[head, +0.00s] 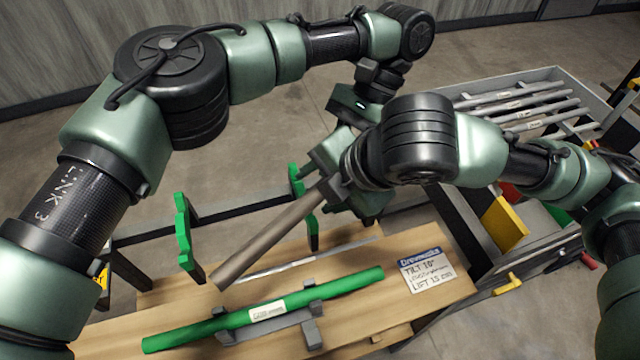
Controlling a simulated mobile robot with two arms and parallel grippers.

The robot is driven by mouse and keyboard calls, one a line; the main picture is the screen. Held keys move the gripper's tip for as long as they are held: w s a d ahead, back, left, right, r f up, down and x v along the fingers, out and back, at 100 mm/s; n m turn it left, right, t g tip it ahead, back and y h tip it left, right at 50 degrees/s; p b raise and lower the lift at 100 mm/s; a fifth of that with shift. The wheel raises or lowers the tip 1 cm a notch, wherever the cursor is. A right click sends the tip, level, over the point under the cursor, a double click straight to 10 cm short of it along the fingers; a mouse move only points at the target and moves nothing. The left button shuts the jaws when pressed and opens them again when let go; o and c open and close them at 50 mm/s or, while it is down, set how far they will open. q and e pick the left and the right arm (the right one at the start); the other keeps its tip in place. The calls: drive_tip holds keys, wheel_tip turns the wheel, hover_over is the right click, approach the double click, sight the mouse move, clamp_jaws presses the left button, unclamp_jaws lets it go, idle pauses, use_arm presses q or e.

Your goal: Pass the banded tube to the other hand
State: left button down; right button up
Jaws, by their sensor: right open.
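A grey-brown tube (268,238) slants through the air above the bench, its lower end toward the left and its upper end at my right gripper (334,187). The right jaws are open, one on each side of the tube's upper end; I cannot tell whether they touch it. My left arm reaches over from the left, and its wrist comes down behind the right wrist. My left gripper (357,108) shows only in part, with its fingers hidden. A green tube (330,287) with a white label lies in a grey cradle (312,333). I cannot make out bands on either tube.
The wooden bench (420,300) carries a thin silver rod (305,262) and a printed sign (426,270). Green-tipped brackets (186,235) stand at its far edge. A grey tray (560,80) with several labelled rods and a yellow-handled drawer unit are at the right.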

clamp_jaws()
use_arm(q)
drive_tip(key=shift+s+d, duration=0.1)
use_arm(e)
drive_tip(key=shift+w+a, duration=0.1)
use_arm(q)
drive_tip(key=shift+s+d+f, duration=0.1)
drive_tip(key=shift+s+d, duration=0.05)
use_arm(e)
drive_tip(key=shift+w+r, duration=0.1)
drive_tip(key=shift+r, duration=0.1)
idle(0.9)
use_arm(q)
drive_tip(key=c, duration=1.1)
unclamp_jaws()
drive_tip(key=shift+o, duration=0.2)
use_arm(e)
drive_tip(key=shift+f, duration=0.1)
use_arm(q)
drive_tip(key=shift+w+a+r, duration=0.2)
